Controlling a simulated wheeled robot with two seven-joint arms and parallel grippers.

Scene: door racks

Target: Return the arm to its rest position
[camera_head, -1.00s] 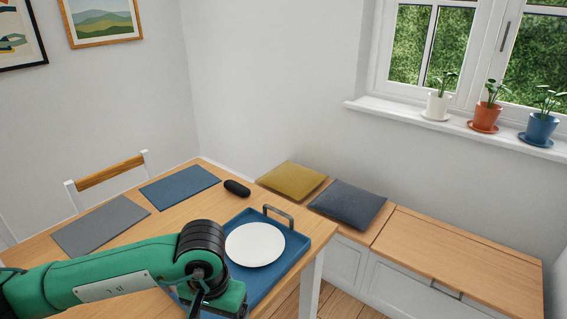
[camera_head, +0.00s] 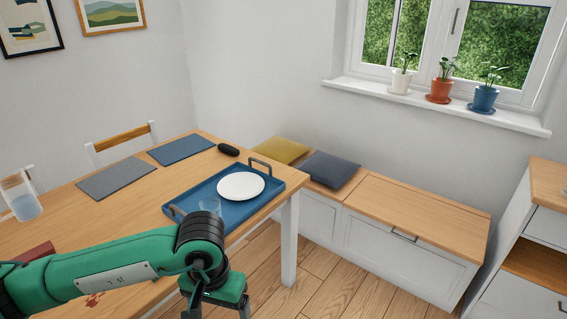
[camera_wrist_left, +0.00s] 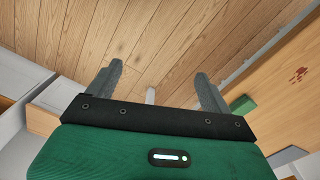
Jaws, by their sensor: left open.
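My green left arm comes in from the left in the head view, over the near edge of the wooden table (camera_head: 150,214). Its gripper points down at the bottom of the head view, with the fingertips cut off by the frame. In the left wrist view, the left gripper (camera_wrist_left: 158,85) has its two dark fingers spread apart with nothing between them. Wooden floor shows beyond the fingers. My right gripper is in neither view.
Another glass (camera_head: 22,200) stands at the left. A storage bench (camera_head: 418,216) and a drawer cabinet (camera_head: 545,235) stand right of the table. Floor (camera_head: 330,285) between is clear.

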